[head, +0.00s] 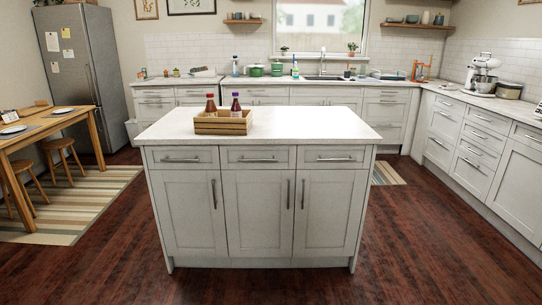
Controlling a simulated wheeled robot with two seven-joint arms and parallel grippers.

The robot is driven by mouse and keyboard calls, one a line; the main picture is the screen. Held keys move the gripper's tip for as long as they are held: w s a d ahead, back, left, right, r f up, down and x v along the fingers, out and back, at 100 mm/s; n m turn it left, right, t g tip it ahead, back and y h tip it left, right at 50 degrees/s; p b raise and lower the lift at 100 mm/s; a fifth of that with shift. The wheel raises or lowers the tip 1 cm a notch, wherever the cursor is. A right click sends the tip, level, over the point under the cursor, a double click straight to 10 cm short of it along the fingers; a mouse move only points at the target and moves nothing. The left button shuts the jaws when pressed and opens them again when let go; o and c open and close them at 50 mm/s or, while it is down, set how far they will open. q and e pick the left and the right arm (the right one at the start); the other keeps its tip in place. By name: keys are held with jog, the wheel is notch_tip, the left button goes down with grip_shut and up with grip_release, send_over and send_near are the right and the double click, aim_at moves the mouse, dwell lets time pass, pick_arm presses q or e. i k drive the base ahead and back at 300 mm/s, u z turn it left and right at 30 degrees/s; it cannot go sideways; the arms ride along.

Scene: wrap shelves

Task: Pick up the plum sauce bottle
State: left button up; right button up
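Two sauce bottles stand upright in a wooden crate (222,126) on the white top of the kitchen island. The right bottle (236,106) has a purple cap and dark contents, and looks like the plum sauce. The left bottle (211,104) has a dark red cap and reddish-brown contents. The lower parts of both bottles are hidden by the crate's front wall. Neither of my grippers shows in the head view.
The island top (310,122) is bare to the right of the crate. Dark wooden floor (250,285) lies open in front of the island cabinets. A dining table (50,125) with stools stands at the left. Counters line the back and right walls.

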aim_at(236, 111)
jog(key=u, duration=0.3)
jog(key=i, duration=2.3)
jog(key=u, duration=0.3)
